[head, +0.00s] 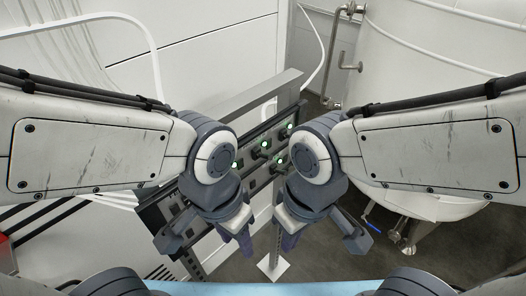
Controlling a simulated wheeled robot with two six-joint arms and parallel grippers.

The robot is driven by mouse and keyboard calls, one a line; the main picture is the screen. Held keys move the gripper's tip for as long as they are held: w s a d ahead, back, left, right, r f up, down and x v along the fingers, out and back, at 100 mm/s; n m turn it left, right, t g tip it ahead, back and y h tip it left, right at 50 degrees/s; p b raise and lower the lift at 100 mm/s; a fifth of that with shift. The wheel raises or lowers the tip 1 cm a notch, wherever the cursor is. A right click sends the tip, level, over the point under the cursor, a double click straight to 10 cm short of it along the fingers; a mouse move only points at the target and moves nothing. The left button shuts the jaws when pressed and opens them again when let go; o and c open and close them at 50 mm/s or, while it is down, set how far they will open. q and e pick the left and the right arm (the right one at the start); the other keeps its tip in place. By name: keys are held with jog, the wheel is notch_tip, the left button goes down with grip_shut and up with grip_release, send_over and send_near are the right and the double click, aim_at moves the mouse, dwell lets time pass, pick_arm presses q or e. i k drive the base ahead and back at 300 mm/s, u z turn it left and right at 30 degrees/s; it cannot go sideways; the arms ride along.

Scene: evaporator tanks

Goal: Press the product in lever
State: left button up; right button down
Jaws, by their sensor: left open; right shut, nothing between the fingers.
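A dark control panel (270,133) stands tilted on a grey metal frame, beyond and between my arms. It carries several small black levers or switches and green lights (289,126). Labels are too small to read, so I cannot tell which one is the product in lever. My forearms and wrists cover parts of the panel. My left gripper (241,240) points down in front of the panel's lower part and is open and empty. My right gripper (289,238) points down just right of the panel, shut with nothing in it. Neither visibly touches a lever.
A large white tank (425,60) fills the right side, with steel pipes (343,60) on its left and a blue-handled valve (373,224) below. White wall panels and pipes are at the left. Grey floor (325,262) shows around the stand's white foot plate (273,267).

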aim_at(268, 157)
jog(key=u, duration=1.1)
jog(key=k, duration=0.85)
jog(key=z, duration=0.8)
jog(key=i, duration=0.5)
